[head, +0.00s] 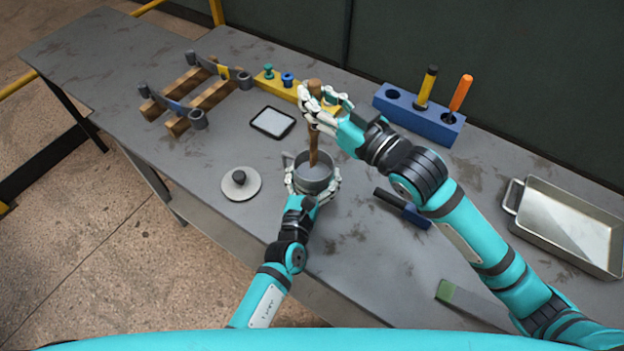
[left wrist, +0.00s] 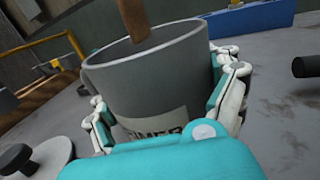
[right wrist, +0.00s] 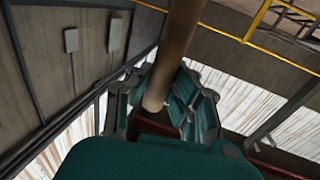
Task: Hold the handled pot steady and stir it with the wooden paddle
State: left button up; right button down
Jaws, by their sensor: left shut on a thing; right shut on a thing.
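The grey handled pot (head: 314,181) stands on the workbench, and its handle shows on its left side. My left gripper (head: 312,190) is shut around the pot from the front; in the left wrist view its fingers (left wrist: 165,120) press on both sides of the pot wall (left wrist: 150,75). The wooden paddle (head: 314,140) stands nearly upright with its lower end inside the pot. My right gripper (head: 322,103) is shut on the paddle's upper part, which also shows between the fingers in the right wrist view (right wrist: 172,55). The paddle's tip is hidden inside the pot.
A round lid with a dark knob (head: 240,184) lies left of the pot. A small framed panel (head: 272,122), wooden racks (head: 195,100), a blue tool holder (head: 415,115), a dark-handled tool (head: 402,207) and a metal tray (head: 570,226) lie around it. The bench's front edge is close.

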aim_at(316, 83)
jog(key=shift+r, duration=2.6)
pick_arm(q)
jog(key=o, duration=1.4)
jog(key=v, duration=1)
jog(key=shift+s+a, duration=0.1)
jog(key=shift+s, duration=0.3)
jog(key=shift+s+a, duration=0.15)
jog(key=shift+s, duration=0.45)
